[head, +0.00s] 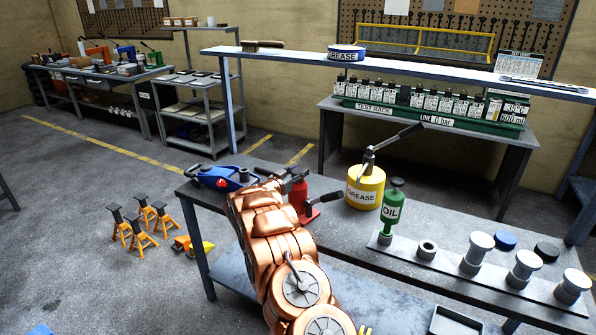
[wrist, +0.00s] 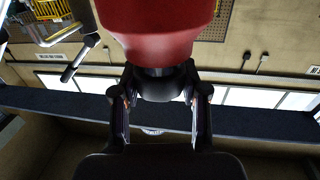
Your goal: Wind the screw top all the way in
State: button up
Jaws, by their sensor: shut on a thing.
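The red bottle jack (head: 301,201) stands on the grey workbench, partly hidden behind my copper-coloured arm. Its black lever socket sticks out to the right. My gripper (head: 291,180) is at the top of the jack. In the wrist view the red jack body (wrist: 158,32) fills the top middle, with a dark collar below it. My gripper (wrist: 161,105) has a finger on each side there and is shut on the dark screw top (wrist: 160,85). How far the screw stands out cannot be told.
A blue trolley jack (head: 225,178) lies just left of the red jack. A yellow grease can (head: 365,190) with a pump lever and a green oil can (head: 391,212) stand to the right. A raised shelf (head: 430,70) runs behind. Several orange stands (head: 142,222) are on the floor.

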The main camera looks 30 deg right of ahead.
dwell(0.9)
jog(key=o, duration=1.2)
jog(key=shift+a, duration=0.1)
jog(key=v, duration=1.1)
jog(key=shift+s+a, duration=0.15)
jog(key=shift+a, duration=0.2)
